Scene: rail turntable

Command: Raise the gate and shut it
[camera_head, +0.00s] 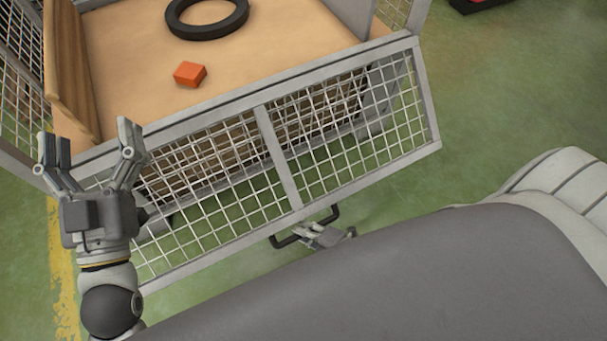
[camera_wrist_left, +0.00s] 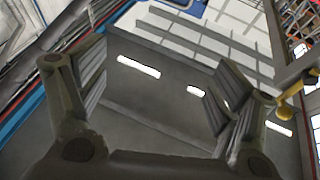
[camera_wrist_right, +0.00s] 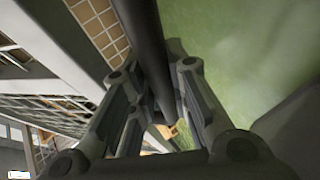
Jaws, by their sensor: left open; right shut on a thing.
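The gate (camera_head: 278,158) is a grey framed wire-mesh panel with a middle bar. In the head view it slopes down from the front edge of the cart's bed, below the floor level of the bed. A black bar handle (camera_head: 284,241) sits at its lower edge. My right gripper (camera_head: 322,233) is shut on this handle, partly hidden behind my own body; the dark bar (camera_wrist_right: 146,40) runs between its fingers in the right wrist view. My left gripper (camera_head: 92,150) is open and empty, fingers up, at the gate's left end.
On the tan bed (camera_head: 270,50) lie an orange block (camera_head: 190,74) and a black ring (camera_head: 207,26). A wooden board (camera_head: 70,75) leans along the left mesh side (camera_head: 20,95).

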